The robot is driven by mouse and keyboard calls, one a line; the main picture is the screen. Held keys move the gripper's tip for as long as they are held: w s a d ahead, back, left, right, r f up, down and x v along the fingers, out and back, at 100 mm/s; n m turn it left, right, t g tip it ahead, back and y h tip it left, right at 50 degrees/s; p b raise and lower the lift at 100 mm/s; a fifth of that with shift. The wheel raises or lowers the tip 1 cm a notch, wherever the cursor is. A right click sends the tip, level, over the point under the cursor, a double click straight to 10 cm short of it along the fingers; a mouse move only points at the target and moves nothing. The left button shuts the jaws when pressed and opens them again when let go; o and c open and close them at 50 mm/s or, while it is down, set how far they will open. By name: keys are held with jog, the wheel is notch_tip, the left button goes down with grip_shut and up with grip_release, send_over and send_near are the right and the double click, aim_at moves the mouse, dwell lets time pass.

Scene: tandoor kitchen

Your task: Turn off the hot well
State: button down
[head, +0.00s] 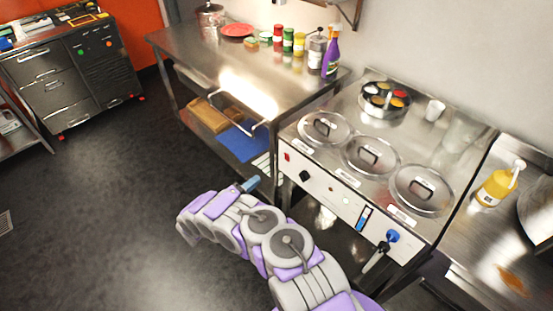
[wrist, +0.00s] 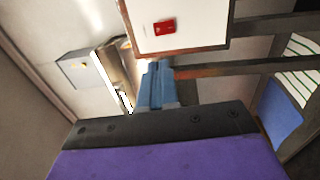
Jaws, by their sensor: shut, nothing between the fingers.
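The hot well (head: 368,170) is a steel unit with three round lidded wells in its top, at the right of the head view. Its white front panel (head: 330,190) carries a small red switch (head: 288,157) at the left end and a black knob (head: 305,176) beside it. The red switch also shows large in the wrist view (wrist: 165,27), on the panel's corner. My gripper (head: 250,184) has blue fingers and is shut and empty, left of the panel and apart from the switch in the head view. In the wrist view its fingertips (wrist: 157,66) appear just below the panel's edge.
A steel table (head: 240,75) with bottles (head: 330,55) and a red plate (head: 238,30) stands left of the hot well, with a blue board (head: 240,142) on its lower shelf. A yellow bottle (head: 497,186) stands at right. Dark floor (head: 110,200) is clear at left.

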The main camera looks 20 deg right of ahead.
aim_at(285, 155)
jog(key=shift+d, duration=0.1)
jog(key=b+x, duration=0.3)
jog(key=x, duration=1)
jog(key=shift+w+d+r, duration=0.1)
jog(key=shift+w+d, duration=0.05)
jog(key=shift+d, duration=0.25)
jog(key=shift+d+r, duration=0.1)
